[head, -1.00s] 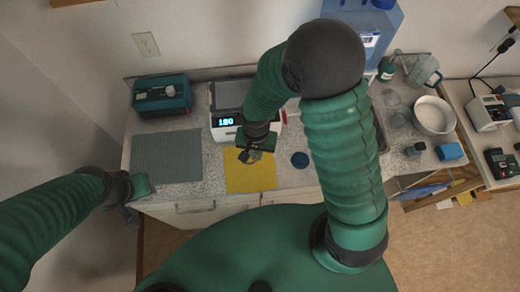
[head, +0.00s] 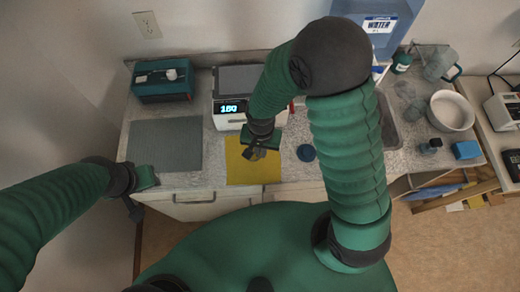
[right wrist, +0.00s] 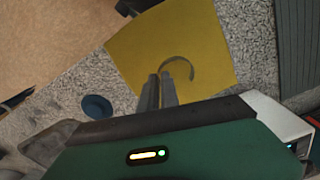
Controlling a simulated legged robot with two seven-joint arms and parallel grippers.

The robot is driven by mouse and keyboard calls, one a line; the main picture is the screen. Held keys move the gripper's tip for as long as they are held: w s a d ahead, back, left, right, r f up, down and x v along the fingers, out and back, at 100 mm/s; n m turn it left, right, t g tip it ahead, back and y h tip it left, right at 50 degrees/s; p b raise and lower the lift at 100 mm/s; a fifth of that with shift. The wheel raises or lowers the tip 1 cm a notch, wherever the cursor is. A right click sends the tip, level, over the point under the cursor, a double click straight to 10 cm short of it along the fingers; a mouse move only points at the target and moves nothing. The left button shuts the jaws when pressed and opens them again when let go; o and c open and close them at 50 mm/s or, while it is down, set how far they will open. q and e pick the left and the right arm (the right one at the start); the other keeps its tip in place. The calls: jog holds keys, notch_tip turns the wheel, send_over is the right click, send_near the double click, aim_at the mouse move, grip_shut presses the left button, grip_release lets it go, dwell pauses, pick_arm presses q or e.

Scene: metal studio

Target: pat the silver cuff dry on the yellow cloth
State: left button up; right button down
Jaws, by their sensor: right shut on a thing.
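The yellow cloth (head: 247,172) lies flat on the speckled counter, and it fills the upper middle of the right wrist view (right wrist: 208,29). The silver cuff (right wrist: 181,62) is a thin open ring in the right wrist view, against the cloth; I cannot tell whether it touches it. My right gripper (head: 256,154) is over the cloth in the head view. In the right wrist view its fingers (right wrist: 162,78) are shut on one end of the cuff. In the head view the cuff is mostly hidden. My left gripper (head: 138,208) is at the counter's front left edge, its jaws unclear.
A grey mat (head: 165,144) lies left of the cloth, with a green box (head: 160,82) behind it. A white device with a lit display (head: 230,108) stands behind the cloth. A dark blue round piece (head: 306,152) lies to the right. A white bowl (head: 450,112) is farther right.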

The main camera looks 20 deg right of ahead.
jog(key=shift+a+f+b, duration=0.4)
jog(key=shift+f+b, duration=0.05)
jog(key=shift+f, duration=0.4)
pick_arm(q)
jog(key=shift+a+f+b, duration=0.15)
jog(key=shift+f+b, duration=0.2)
jog(key=shift+f, duration=0.45)
pick_arm(e)
jog(key=shift+d+f, duration=0.25)
jog(key=shift+f, duration=0.05)
pick_arm(q)
jog(key=shift+a, duration=0.2)
pick_arm(e)
jog(key=shift+a, duration=0.15)
pick_arm(q)
jog(key=shift+d, duration=0.1)
